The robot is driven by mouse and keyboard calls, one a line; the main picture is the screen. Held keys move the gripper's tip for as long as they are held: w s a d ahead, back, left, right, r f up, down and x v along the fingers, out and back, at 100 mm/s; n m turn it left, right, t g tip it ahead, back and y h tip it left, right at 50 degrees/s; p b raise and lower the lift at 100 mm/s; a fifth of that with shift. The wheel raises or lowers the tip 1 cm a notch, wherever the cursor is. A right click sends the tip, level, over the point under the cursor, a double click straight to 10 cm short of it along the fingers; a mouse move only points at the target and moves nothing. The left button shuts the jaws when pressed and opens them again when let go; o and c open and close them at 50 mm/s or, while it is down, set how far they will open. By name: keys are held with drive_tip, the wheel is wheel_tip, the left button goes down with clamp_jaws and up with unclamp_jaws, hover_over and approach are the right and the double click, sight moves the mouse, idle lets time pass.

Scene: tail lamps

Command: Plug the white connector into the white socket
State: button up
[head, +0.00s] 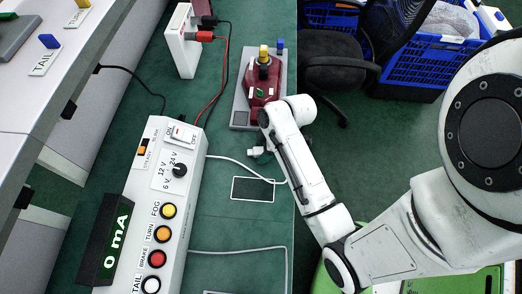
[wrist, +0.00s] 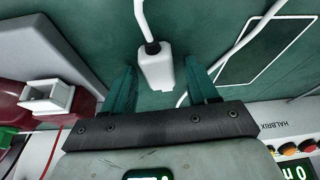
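The white connector (wrist: 156,68) is a small block on a white cable. In the wrist view it lies between the fingertips of my gripper (wrist: 160,82), with a gap on each side. The fingers are open and not touching it. In the head view the connector (head: 256,151) lies on the green bench mat, just below the lamp stand. The white socket (wrist: 48,98) shows in the wrist view at left, its square opening on the dark red lamp body (wrist: 22,120).
The grey lamp stand (head: 241,112) carries the red lamp (head: 264,82). The white control box (head: 165,205) stands left, reading 0 mA. A white block (head: 181,48) with red and black leads stands behind.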

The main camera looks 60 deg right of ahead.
drive_tip(key=c, duration=1)
drive_tip(key=shift+r, duration=0.55)
drive_tip(key=s+d+r, duration=0.1)
drive_tip(key=s+r, duration=0.3)
drive_tip(key=s+d+r+p, duration=0.1)
drive_tip(key=s+r, duration=0.3)
drive_tip(key=s, duration=0.1)
drive_tip(key=s+d+r+p, duration=0.1)
drive_tip(key=s+r, duration=0.3)
drive_tip(key=shift+s+d, duration=0.15)
drive_tip(key=shift+s, duration=0.15)
